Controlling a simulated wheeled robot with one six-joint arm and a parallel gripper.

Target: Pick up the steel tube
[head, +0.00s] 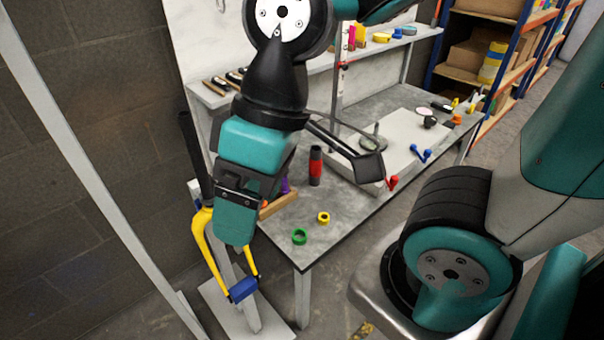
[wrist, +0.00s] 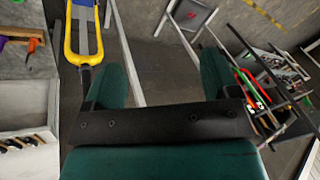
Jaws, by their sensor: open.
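My gripper (head: 237,232) hangs in front of the workbench's left end in the head view, beside a yellow fork. In the wrist view my gripper (wrist: 163,72) shows two teal fingers wide apart with nothing between them but the floor and a pale post beyond. I cannot pick out the steel tube with certainty in either view. A dark rack (wrist: 270,80) at the right of the wrist view holds several long thin pieces, some red, green and orange. They are too small to tell whether a steel tube is among them.
The yellow fork (head: 204,238) with a blue block stands on a pale stand (head: 222,312). A brick wall (head: 90,130) closes the left side.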

